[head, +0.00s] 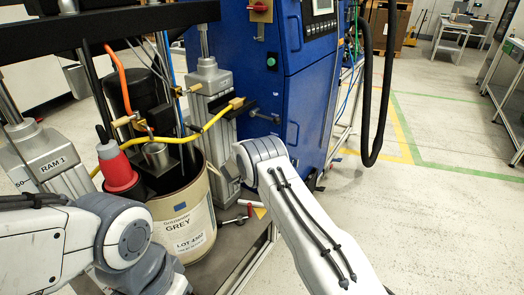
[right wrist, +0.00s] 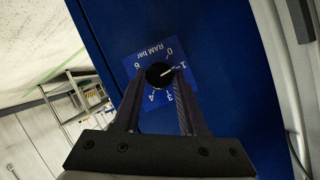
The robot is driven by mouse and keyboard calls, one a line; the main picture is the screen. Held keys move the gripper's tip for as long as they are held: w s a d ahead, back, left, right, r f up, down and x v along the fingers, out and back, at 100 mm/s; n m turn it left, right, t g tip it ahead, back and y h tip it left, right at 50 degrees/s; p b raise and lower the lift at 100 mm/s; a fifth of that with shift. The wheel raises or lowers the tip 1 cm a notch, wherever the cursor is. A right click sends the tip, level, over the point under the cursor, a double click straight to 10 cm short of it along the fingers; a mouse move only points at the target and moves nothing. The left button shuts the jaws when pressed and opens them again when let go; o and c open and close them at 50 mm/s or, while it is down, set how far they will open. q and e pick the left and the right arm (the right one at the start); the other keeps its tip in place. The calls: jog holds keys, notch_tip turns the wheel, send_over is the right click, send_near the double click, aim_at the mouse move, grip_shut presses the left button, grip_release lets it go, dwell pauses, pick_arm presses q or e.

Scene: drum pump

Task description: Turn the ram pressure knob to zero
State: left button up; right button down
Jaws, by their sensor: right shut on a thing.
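The ram pressure knob (right wrist: 157,75) is a small round black knob on a blue plate (right wrist: 138,66) marked "RAM bar" in the right wrist view. Numbers ring it, and its white mark points towards the 1, just past the 0 mark. My right gripper (right wrist: 160,78) is shut on the knob, one finger on each side. In the head view my right arm reaches up to the blue cabinet (head: 290,90), and its gripper and the knob are hidden there. My left arm is at the lower left of the head view; its gripper is not visible.
A drum labelled GREY (head: 185,222) stands under the ram press at left, with a red and grey part (head: 117,168) above it. A yellow hose (head: 215,118) crosses there. A black hose (head: 367,100) hangs right of the cabinet. The floor at right is clear.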

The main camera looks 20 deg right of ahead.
jog(key=shift+w+f+n+g+h+b, duration=0.1)
jog(key=shift+n+g+h+b, duration=0.4)
jog(key=shift+n, duration=0.45)
jog(key=shift+f+n+g+h+b, duration=0.1)
jog(key=shift+n+g+h+b, duration=0.3)
jog(key=shift+n+g, duration=0.45)
jog(key=shift+n, duration=0.3)
jog(key=shift+c, duration=2.3)
grip_release()
jog(key=shift+r, duration=0.1)
jog(key=shift+a+r+t, duration=0.1)
jog(key=shift+t, duration=0.15)
